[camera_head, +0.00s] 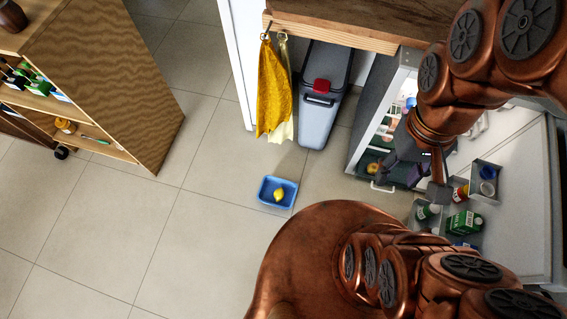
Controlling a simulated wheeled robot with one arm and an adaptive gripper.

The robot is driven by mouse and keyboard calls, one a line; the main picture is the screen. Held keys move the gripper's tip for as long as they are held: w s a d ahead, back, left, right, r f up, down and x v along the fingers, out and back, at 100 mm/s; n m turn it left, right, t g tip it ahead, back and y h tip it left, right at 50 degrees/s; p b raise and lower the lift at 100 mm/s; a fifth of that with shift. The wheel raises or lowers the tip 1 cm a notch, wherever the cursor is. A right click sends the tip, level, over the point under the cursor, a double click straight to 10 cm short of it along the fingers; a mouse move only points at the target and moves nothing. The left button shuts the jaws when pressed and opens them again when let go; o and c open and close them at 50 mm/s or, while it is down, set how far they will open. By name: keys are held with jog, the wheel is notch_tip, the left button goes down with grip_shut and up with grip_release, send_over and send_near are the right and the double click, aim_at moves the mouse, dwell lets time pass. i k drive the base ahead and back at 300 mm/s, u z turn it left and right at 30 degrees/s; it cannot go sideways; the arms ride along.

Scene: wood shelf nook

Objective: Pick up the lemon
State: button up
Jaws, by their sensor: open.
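A yellow lemon (279,195) lies in a small blue tray (267,187) on the tiled floor, near the middle of the view. My gripper (409,176) is at the right, in front of the open fridge, and points downward. It is open, and I see nothing held between its dark fingers. It is well to the right of the lemon and apart from it. The lemon is in plain sight, with nothing covering it.
The open fridge (359,132) has a door (520,165) holding bottles and a green carton (465,222). A grey bin (318,125) and a hanging yellow towel (273,90) stand behind the tray. A wooden shelf cart (125,85) is upper left. Floor left of the tray is clear.

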aim_at(279, 194)
jog(key=z, duration=1.55)
jog(key=k, duration=0.9)
jog(key=u, duration=2.15)
jog(key=k, duration=0.4)
jog(key=u, duration=1.8)
